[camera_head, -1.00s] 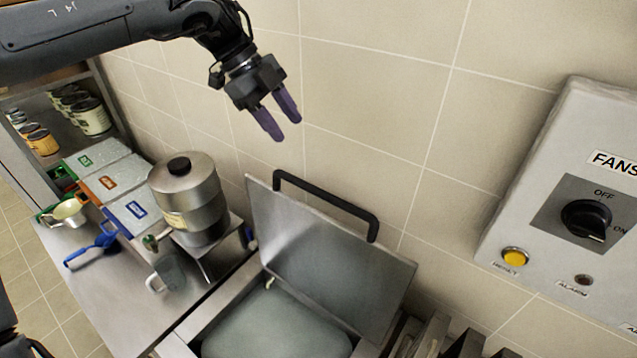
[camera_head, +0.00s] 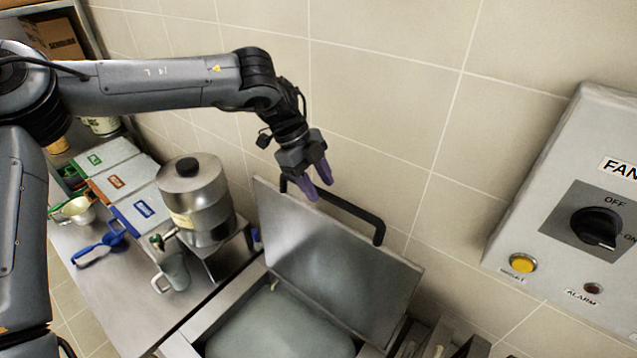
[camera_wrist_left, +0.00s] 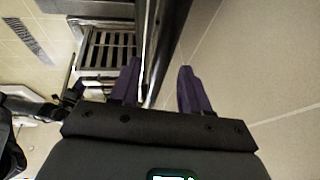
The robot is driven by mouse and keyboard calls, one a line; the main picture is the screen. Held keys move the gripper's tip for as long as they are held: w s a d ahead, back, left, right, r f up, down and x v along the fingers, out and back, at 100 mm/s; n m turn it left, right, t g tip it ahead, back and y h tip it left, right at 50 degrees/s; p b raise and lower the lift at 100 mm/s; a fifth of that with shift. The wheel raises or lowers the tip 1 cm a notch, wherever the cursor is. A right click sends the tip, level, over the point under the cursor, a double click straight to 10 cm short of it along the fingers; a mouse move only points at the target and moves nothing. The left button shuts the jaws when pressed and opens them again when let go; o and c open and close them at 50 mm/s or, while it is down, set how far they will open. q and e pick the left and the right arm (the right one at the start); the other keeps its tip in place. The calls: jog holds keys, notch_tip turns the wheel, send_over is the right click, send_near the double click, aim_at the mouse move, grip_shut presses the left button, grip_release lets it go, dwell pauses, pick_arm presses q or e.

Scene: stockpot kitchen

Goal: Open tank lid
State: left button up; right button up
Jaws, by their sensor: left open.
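The tank lid (camera_head: 330,265) is a flat metal plate that stands raised and tilted back toward the tiled wall. Its black bar handle (camera_head: 362,216) runs along the upper edge. The tank (camera_head: 270,325) below is uncovered, with a pale grey-green surface inside. My left gripper (camera_head: 318,190) is at the handle's left part, pointing down, its purple fingers apart. In the left wrist view the open fingers (camera_wrist_left: 158,90) have a dark bar between them; I cannot tell if they touch it. My right gripper does not show.
A metal dispenser (camera_head: 196,200) stands left of the tank on a steel counter, near a clear jug (camera_head: 173,272), a blue scoop (camera_head: 100,248) and labelled bins (camera_head: 120,185). A fan control box (camera_head: 575,200) is on the wall at right.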

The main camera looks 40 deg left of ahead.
pick_arm(q)
jog(key=shift+d+f, duration=0.15)
jog(key=shift+f, duration=0.2)
grip_shut()
